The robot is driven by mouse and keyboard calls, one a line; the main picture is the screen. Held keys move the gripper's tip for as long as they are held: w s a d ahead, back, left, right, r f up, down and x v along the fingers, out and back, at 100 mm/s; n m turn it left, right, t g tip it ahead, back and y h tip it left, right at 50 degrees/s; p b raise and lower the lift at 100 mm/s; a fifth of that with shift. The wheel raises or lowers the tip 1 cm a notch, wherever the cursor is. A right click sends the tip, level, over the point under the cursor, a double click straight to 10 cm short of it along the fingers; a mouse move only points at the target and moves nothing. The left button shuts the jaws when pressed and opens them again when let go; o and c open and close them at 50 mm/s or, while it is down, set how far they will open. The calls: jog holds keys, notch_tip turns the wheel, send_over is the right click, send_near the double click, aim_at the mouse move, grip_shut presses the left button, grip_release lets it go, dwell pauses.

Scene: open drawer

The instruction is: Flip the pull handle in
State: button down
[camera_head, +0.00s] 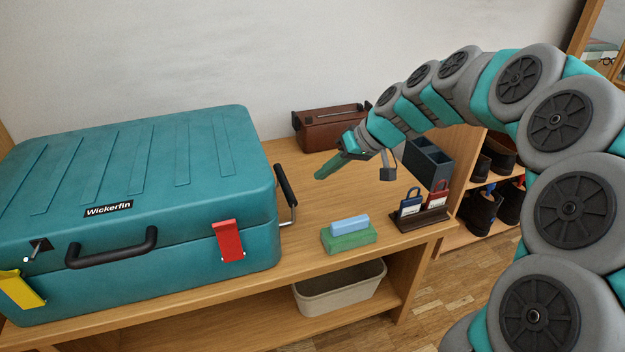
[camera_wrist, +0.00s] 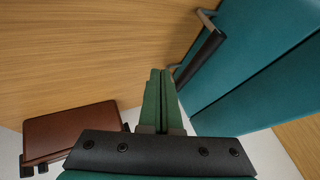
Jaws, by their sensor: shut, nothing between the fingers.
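A teal suitcase (camera_head: 130,165) labelled Wickerfin lies closed on the wooden bench at the left. On its right side a pull handle (camera_head: 286,184) with a black grip and metal arms stands out from the case wall. The handle also shows in the wrist view (camera_wrist: 201,57), right of the fingers, with a gap between its grip and the teal wall. My gripper (camera_head: 321,175) has green fingers, shut and empty. It is right of the pull handle and looks apart from it. In the wrist view the shut fingertips (camera_wrist: 161,73) point toward bare wood beside the handle.
A brown case (camera_head: 328,128) lies behind my gripper. A green block with a blue block (camera_head: 349,225) on top is at the bench front. A tag stand (camera_head: 420,218) and dark organiser (camera_head: 428,163) are at the right. Bare wood lies between the handle and blocks.

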jog(key=v, duration=0.6)
jog(key=shift+d+r, duration=0.2)
jog(key=shift+d, duration=0.05)
jog(key=shift+s, duration=0.1)
